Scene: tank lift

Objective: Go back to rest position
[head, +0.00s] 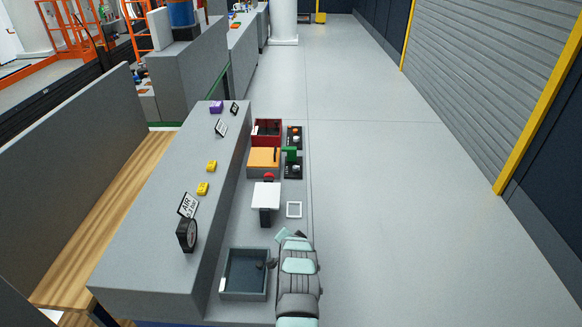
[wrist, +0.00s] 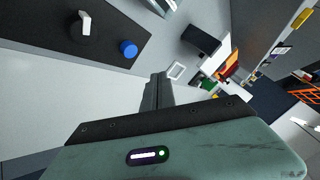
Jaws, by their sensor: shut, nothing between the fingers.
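My gripper (wrist: 158,88) shows in the wrist view with its dark fingers together and nothing between them. In the head view my grey and pale-green arm (head: 298,266) is at the lower middle, just right of an open grey bin (head: 224,285). My fingertips are hard to make out there. A white square frame (head: 294,210) lies on the bench beyond my arm. It also shows past the fingers in the wrist view (wrist: 176,71).
A white plate (head: 266,196) on a black stand, an orange-topped box (head: 263,157) and a red bin (head: 267,123) stand farther along. A gauge (head: 187,235) and sign stand on the raised ledge at left. Open floor (head: 400,210) lies to the right.

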